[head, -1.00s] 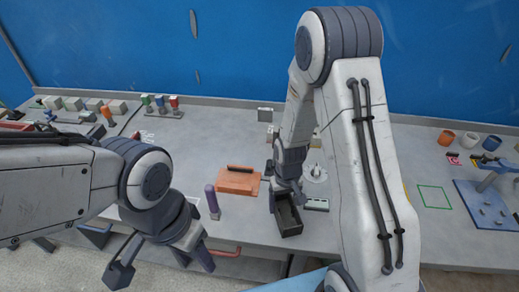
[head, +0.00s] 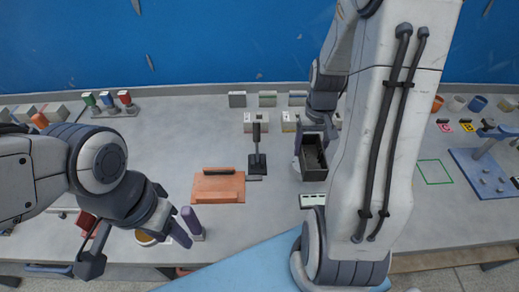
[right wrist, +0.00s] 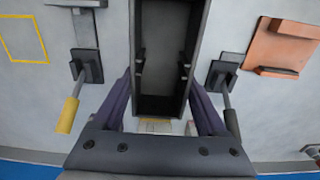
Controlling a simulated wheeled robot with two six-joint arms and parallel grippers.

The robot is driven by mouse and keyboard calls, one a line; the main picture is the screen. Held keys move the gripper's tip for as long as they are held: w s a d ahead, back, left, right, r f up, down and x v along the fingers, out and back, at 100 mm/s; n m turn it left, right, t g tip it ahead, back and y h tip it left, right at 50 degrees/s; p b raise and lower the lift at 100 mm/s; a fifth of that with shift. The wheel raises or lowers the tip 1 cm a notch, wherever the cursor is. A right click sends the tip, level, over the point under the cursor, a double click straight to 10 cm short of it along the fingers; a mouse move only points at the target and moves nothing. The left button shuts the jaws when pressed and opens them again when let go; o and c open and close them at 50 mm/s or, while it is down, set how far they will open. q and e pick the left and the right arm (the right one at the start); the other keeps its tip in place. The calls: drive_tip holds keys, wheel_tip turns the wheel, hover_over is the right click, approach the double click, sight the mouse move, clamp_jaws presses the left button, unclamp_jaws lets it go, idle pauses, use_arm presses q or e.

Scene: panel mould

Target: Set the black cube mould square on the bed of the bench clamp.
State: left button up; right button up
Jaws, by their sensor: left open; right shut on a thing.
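My right gripper (head: 316,125) is shut on the black cube mould (head: 313,160), an open, dark, box-shaped mould. In the right wrist view the mould (right wrist: 160,100) is between the purple fingers of the right gripper (right wrist: 163,100), with its open inside facing the camera. I cannot tell its height above the bench. A black upright-handled fixture (head: 257,160) stands left of the mould. A blue plate with a grey arm (head: 480,178) lies far right. I cannot tell which is the bench clamp. My left gripper (head: 137,250) is open and empty near the front edge.
Small blocks (head: 267,98) line the back. A green outline (head: 434,172) marks clear bench at right. My right arm hides bench beside the mould.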

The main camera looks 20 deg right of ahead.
drive_tip(key=p, duration=0.2)
hover_over(281, 156)
wheel_tip(281, 156, down, 6)
drive_tip(key=shift+a+f, duration=0.1)
drive_tip(key=shift+f, duration=0.05)
wheel_tip(281, 156, down, 3)
drive_tip(key=shift+s+f+p, duration=0.1)
drive_tip(key=shift+p, duration=0.45)
drive_tip(key=shift+f, duration=0.4)
drive_tip(key=shift+f, duration=0.1)
drive_tip(key=o, duration=1.1)
drive_tip(key=shift+f, duration=0.1)
drive_tip(key=shift+o, duration=0.9)
